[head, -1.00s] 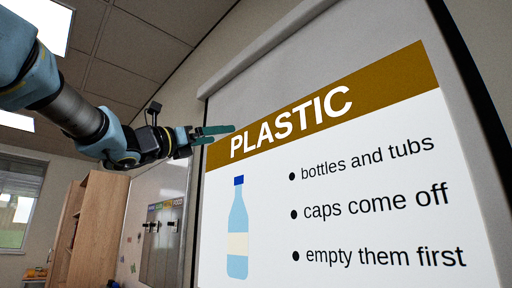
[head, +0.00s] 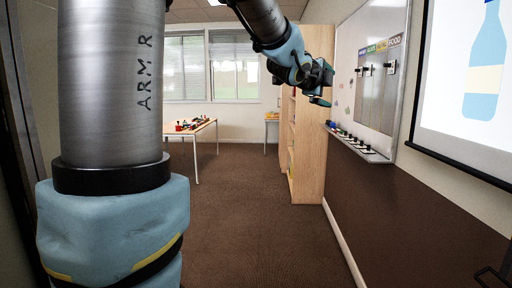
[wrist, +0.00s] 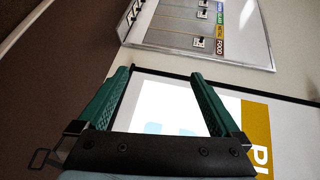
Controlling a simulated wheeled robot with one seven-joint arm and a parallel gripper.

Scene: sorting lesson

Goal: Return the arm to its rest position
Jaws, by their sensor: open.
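My arm (head: 262,18) reaches across the top of the head view, bent at a blue joint. My gripper (head: 322,92) is raised in the air in front of the tall wooden cabinet and left of the whiteboard. In the wrist view my gripper (wrist: 158,78) has its two green fingers wide apart with nothing between them. Behind the fingers is the projector screen (wrist: 165,100) with the plastic slide.
A whiteboard (head: 374,75) with labelled columns and a marker ledge (head: 360,146) runs along the right wall. The wooden cabinet (head: 313,130) stands beside it. A white table (head: 193,130) with small items is at the back left. The brown floor (head: 235,220) between is clear.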

